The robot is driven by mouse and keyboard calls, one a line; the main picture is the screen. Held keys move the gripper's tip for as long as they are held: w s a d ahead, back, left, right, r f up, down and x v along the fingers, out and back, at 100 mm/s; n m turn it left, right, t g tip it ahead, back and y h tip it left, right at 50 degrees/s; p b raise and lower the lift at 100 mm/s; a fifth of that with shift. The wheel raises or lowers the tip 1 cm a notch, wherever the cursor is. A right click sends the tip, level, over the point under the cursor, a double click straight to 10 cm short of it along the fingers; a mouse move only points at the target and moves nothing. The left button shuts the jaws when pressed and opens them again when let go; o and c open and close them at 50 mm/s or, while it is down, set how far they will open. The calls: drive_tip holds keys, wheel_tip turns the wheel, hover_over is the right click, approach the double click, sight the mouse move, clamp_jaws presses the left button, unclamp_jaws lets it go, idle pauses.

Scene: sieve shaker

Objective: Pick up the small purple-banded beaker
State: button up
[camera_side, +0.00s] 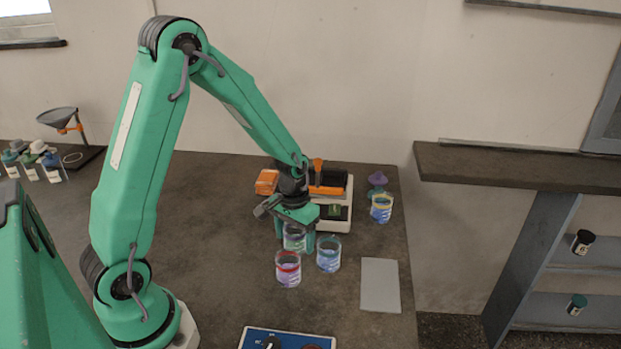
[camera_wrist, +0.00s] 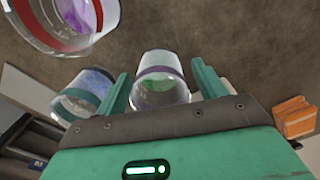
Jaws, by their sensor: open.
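The purple-banded beaker (camera_wrist: 161,78) stands upright on the dark table with something green in it. In the wrist view it sits between the two open green fingers of my gripper (camera_wrist: 160,92), with a gap on each side. In the side view the beaker (camera_side: 294,240) is partly hidden by my gripper (camera_side: 294,232), which is lowered over it from behind with a finger on either side.
A red-banded beaker (camera_side: 288,268) stands just in front and a teal-banded beaker (camera_side: 328,254) close to the right. A yellow-banded beaker (camera_side: 381,208) is farther right. A scale-like device (camera_side: 340,221) stands behind. A grey pad (camera_side: 380,285) lies at the right.

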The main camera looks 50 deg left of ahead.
drive_tip(key=c, duration=1.1)
drive_tip(key=shift+r, duration=0.25)
drive_tip(key=shift+r, duration=1.9)
drive_tip(key=s+d+r, duration=0.4)
drive_tip(key=d+r, duration=0.2)
drive_tip(key=d, duration=0.4)
drive_tip(key=shift+s+d+r, duration=0.15)
drive_tip(key=shift+d+r, duration=0.2)
drive_tip(key=shift+d, duration=0.1)
